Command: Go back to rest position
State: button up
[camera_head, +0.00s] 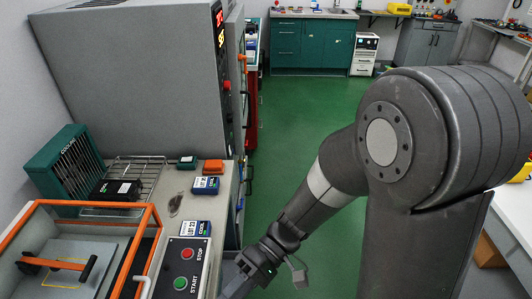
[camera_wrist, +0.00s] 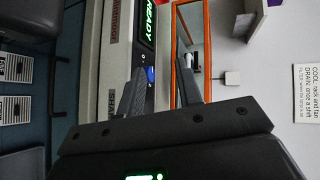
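My gripper (camera_head: 246,276) is low in the head view, beside the front edge of the bench and right of the START/STOP box. My arm reaches down to it from the right, over the green floor. Its tips are cut off or hard to make out there. In the wrist view my gripper (camera_wrist: 157,62) shows two dark fingers spread apart with nothing held between them. Behind them is a machine front with a green READY display (camera_wrist: 148,22).
The bench holds a START/STOP box (camera_head: 184,268), an orange-framed chamber (camera_head: 154,222), a wire rack (camera_head: 150,172), a teal cooling fan (camera_head: 68,165) and small labelled modules (camera_head: 206,185). A large grey oven (camera_head: 140,70) stands behind. Green floor (camera_head: 300,120) is clear mid-room.

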jog(key=w+d+r+m+t+h, duration=0.2)
jog(key=d+r+m+t+h, duration=0.1)
jog(key=d, duration=0.4)
jog(key=w+d+r+m+t+h, duration=0.3)
jog(key=d+r+t, duration=0.2)
jog(key=d+t, duration=0.2)
jog(key=w+d+r+m+t+h, duration=0.2)
jog(key=d+r+m+t+h, duration=0.1)
jog(key=d, duration=0.5)
notch_tip(320, 180, up, 2)
jog(key=t+h, duration=0.1)
jog(key=t, duration=0.2)
jog(key=shift+w, duration=0.3)
